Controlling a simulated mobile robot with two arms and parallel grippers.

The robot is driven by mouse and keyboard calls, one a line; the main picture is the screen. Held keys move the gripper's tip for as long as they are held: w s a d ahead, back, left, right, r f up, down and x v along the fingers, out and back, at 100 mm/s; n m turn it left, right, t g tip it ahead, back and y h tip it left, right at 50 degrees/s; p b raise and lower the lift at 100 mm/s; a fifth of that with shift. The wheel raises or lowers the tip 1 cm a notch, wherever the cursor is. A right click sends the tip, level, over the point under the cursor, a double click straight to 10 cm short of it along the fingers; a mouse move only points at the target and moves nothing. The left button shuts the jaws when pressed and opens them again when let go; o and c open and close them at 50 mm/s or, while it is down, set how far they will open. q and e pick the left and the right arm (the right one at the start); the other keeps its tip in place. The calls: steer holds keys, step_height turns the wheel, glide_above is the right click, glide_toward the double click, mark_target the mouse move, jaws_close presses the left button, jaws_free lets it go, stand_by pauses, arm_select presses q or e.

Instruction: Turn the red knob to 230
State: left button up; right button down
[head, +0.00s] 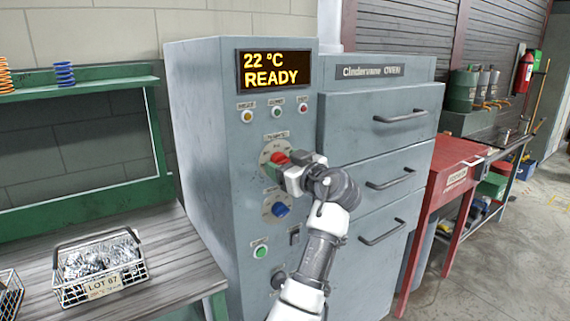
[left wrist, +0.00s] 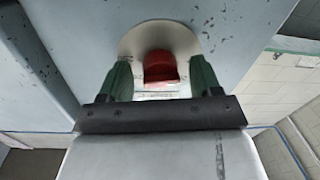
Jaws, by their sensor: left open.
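The red knob (head: 279,158) sits on a round pale dial plate on the oven's grey control panel. The display (head: 273,70) above it reads "22 °C READY". My left gripper (head: 283,171) is at the knob, coming from the lower right, and hides part of the dial. In the left wrist view the red knob (left wrist: 160,66) stands between the two green fingers of my left gripper (left wrist: 160,82). The fingers are open, with a gap on each side of the knob. The dial's pointer setting cannot be read. My right gripper is not in view.
A blue knob (head: 280,209) is below the red one, with a green button (head: 261,251) lower down. Oven drawers with handles (head: 390,184) stand right of the panel. A wire basket (head: 100,270) sits on the bench at left. A red table (head: 455,165) stands at right.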

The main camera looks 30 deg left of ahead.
arm_select(q)
steer(key=c, duration=0.9)
